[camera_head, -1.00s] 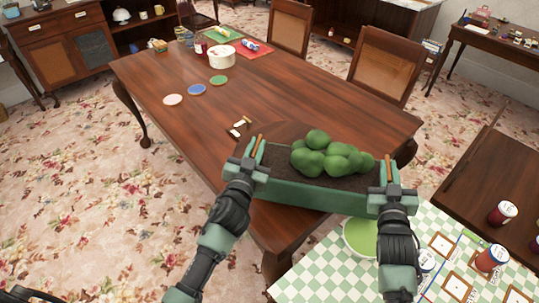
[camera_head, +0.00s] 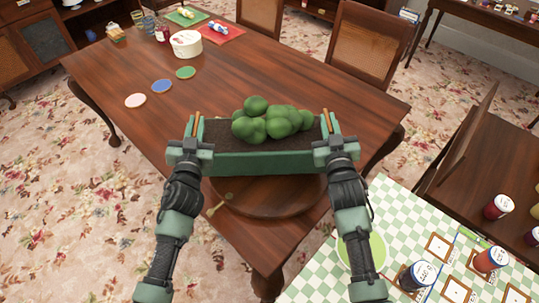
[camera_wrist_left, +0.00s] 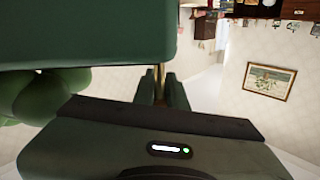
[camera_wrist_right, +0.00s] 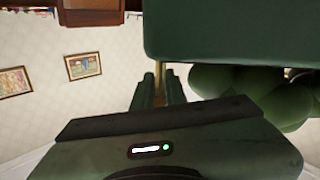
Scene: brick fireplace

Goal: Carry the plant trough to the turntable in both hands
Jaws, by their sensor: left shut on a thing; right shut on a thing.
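The plant trough (camera_head: 250,163) is a long green box with dark soil and a rounded green bush. It is held about level across the near end of the wooden table. My left gripper (camera_head: 196,128) is shut on its left end and my right gripper (camera_head: 327,126) on its right end, each at a thin wooden handle. The turntable (camera_head: 268,203) is a round brown wooden disc; its near part shows below the trough and the trough hides the rest. I cannot tell the gap between them. Both wrist views show the trough wall, also in the left wrist view (camera_wrist_left: 80,30).
Small tan pieces (camera_head: 217,208) lie by the turntable's left edge. Coasters (camera_head: 161,86) and a white round box (camera_head: 186,43) stand farther along the table (camera_head: 290,65). A chair (camera_head: 352,60) is behind it. A checkered surface with a green bowl and jars (camera_head: 418,275) is at the near right.

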